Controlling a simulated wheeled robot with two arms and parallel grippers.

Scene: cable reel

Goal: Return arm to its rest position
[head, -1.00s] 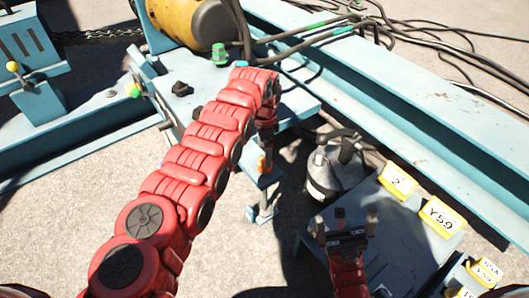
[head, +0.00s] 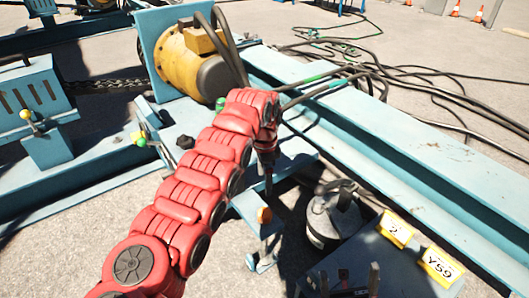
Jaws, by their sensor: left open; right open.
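My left arm (head: 205,180) is red and jointed. It reaches from the bottom left to the middle of the head view and bends down at its far end. My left gripper (head: 268,183) hangs there, pointing down and seen nearly edge-on, with nothing visible in it. It appears above and behind an orange knob (head: 264,215) on a blue bracket. My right gripper (head: 349,281) is at the bottom edge, fingers apart and empty. Its arm is cut off by the frame. It appears over a dark panel with yellow labels (head: 440,266).
A yellow motor (head: 190,60) stands on the blue frame beyond my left arm. A long blue beam (head: 400,140) runs to the right. A grey cylinder (head: 333,217) stands between my grippers. Dark cables (head: 420,88) lie on the ground behind. A green knob (head: 221,104) is beside the arm.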

